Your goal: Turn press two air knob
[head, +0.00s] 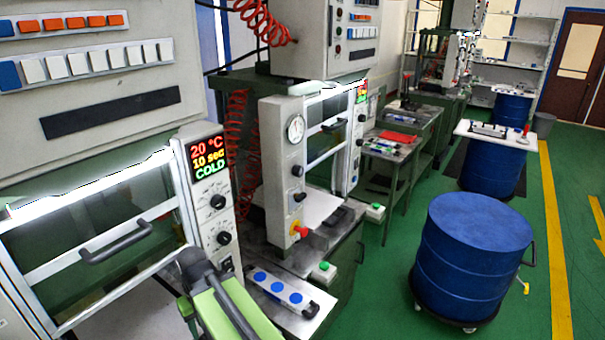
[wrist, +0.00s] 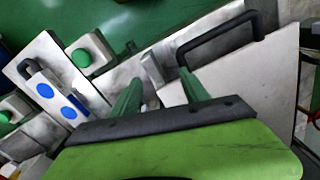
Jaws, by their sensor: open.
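The near press (head: 95,240) stands at the left of the head view, its display reading 20 °C, 10 sec, COLD. Black knobs (head: 223,238) sit in a column under that display. A second press (head: 290,150) stands behind it, with a round gauge and black knobs (head: 297,170) on its front post. Which knob is the air knob, I cannot tell. My gripper (wrist: 160,80) is open and empty in the wrist view, its green fingers apart over a grey metal surface. My green arm shows low in the head view, beside the near press; no knob shows between the fingers.
A white box with blue buttons (head: 280,289) lies right of my arm. A green-button box (head: 323,271) is near it. A black handle (wrist: 216,38) is close to my fingers in the wrist view.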

